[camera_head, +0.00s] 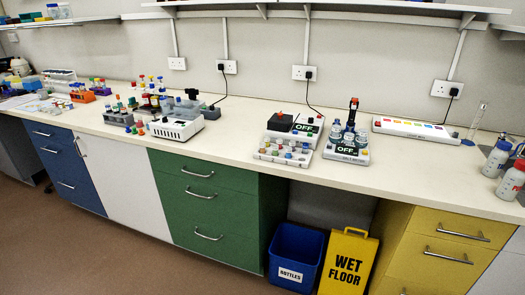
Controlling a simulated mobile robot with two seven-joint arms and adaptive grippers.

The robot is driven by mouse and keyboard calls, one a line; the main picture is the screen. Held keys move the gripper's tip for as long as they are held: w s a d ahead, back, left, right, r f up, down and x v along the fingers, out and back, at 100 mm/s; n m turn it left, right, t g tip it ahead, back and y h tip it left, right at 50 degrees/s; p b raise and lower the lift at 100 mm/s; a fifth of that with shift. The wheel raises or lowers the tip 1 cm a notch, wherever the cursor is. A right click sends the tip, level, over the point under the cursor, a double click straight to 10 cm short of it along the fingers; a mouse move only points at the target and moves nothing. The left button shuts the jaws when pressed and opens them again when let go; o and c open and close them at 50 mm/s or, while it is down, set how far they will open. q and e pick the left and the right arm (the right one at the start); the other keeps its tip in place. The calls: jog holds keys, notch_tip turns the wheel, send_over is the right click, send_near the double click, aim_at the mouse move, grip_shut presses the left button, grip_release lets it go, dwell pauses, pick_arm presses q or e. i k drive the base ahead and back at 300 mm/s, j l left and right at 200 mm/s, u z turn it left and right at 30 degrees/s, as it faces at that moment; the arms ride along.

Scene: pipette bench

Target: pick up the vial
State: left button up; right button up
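Neither of my grippers shows in the head view. Several small containers with coloured caps stand on the bench (250,127), but they are too small to tell which one is the vial. A low white rack with small coloured caps (284,153) sits near the front edge of the bench, at the middle. Clear bottles (349,134) stand on a white device with an "OFF" sign. More coloured-capped tubes stand in racks (150,104) at the left.
A white bar with coloured patches (412,131) and a tall clear cylinder (476,122) stand at the back right. White bottles (512,180) stand at the right edge. A blue bin (296,250) and a yellow "WET FLOOR" sign (347,262) stand below.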

aim_at(261, 143)
jog(key=i+j+z, duration=0.1)
jog(key=z, duration=0.3)
jog(key=j+z, duration=0.25)
jog(key=z, duration=0.2)
jog(key=i+j+z, duration=0.1)
jog(key=z, duration=0.3)
jog(key=j+z, duration=0.4)
jog(key=j, duration=0.65)
